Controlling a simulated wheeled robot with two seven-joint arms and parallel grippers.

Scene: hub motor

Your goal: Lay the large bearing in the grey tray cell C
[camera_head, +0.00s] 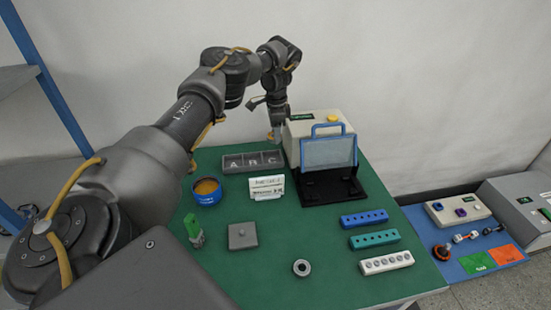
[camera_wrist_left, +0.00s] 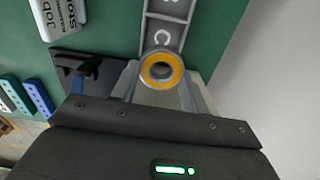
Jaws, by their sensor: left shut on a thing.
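The grey tray (camera_head: 252,170) lies at the back of the green table, its cells lettered, with C at the right end. My left gripper (camera_head: 276,132) is above and behind the tray's C end. In the left wrist view, my left gripper (camera_wrist_left: 161,78) is shut on the large bearing (camera_wrist_left: 176,71), a ring with an orange-yellow face and a dark centre. The bearing overlaps the end of cell C (camera_wrist_left: 162,37) in that view; its height above the tray cannot be told. Cell C looks empty where it shows. My right gripper is not in view.
A beige box (camera_head: 305,128) and a black stand with a clear blue-handled panel (camera_head: 328,152) are close right of the tray. A white sign (camera_head: 266,187) and a blue bowl (camera_head: 206,196) stand in front. A small ring (camera_head: 301,267) lies nearer.

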